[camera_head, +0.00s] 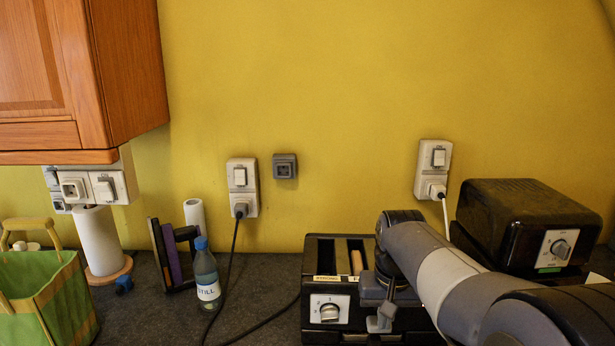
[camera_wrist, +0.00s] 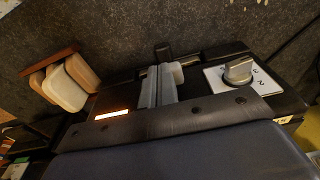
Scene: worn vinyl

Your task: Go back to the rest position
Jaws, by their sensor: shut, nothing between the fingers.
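My gripper (camera_head: 380,320) is low in front of the right part of a black toaster (camera_head: 325,290) on the dark counter. Its fingers are together with nothing between them. The toaster has slots on top, something tan in one slot, and a white dial plate on its front. In the wrist view the closed grey fingers (camera_wrist: 160,84) are beside the toaster's lever area, with the dial (camera_wrist: 238,70) to their right. I cannot tell whether the fingers touch the toaster. My arm hides part of the toaster in the head view.
A second black appliance (camera_head: 520,225) with a dial stands at the right. A water bottle (camera_head: 206,275), a paper roll (camera_head: 98,242) and a green bag (camera_head: 42,300) stand at the left. Bread-like slices (camera_wrist: 68,82) show in the wrist view. A wooden cabinet (camera_head: 80,75) hangs upper left.

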